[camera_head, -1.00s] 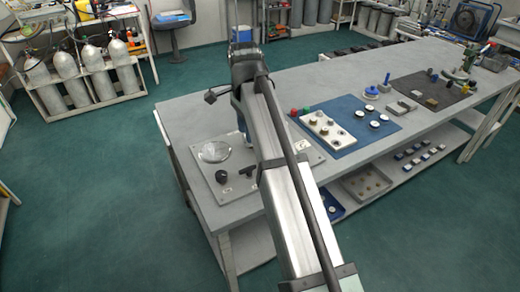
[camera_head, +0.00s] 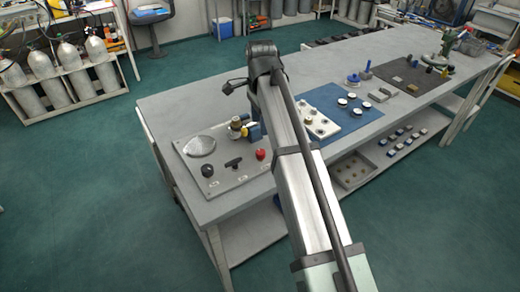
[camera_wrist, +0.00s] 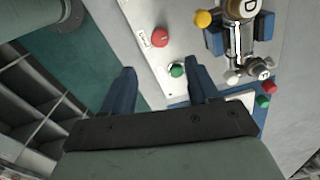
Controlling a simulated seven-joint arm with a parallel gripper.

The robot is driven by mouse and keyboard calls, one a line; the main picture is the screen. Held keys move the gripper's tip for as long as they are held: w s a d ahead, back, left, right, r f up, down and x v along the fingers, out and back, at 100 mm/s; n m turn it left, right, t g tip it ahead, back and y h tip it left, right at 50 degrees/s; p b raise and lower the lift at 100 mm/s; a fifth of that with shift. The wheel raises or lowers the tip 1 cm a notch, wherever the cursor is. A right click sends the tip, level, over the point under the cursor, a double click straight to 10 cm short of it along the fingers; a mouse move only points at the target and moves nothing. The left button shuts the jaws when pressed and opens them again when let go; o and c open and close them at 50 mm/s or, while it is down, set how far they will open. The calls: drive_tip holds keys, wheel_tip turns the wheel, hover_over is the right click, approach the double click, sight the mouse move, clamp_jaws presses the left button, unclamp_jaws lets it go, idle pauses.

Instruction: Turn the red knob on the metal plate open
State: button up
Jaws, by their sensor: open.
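The red knob (camera_head: 260,154) sits on the right part of the grey metal plate (camera_head: 222,179), at the near end of the bench. In the wrist view the red knob (camera_wrist: 159,37) stands on the pale plate (camera_wrist: 137,12), beyond the fingertips and roughly between their lines. A green knob (camera_wrist: 177,69) is nearer, by the right finger. In the head view my arm hides most of the gripper. I cannot tell the knob's turn angle.
The plate also bears a round dial (camera_head: 201,146), a black T-handle (camera_head: 233,162) and a black knob (camera_head: 207,171). A brass-topped fitting (camera_head: 236,123) stands at its back edge. A white block (camera_head: 319,124) and small gauges lie on a blue mat (camera_head: 341,92) to the right.

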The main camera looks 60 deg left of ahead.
sight(261, 152)
wheel_tip(261, 152, down, 12)
drive_tip(key=shift+f, duration=0.1)
idle(0.4)
drive_tip(key=c, duration=1)
drive_tip(key=shift+c, duration=0.2)
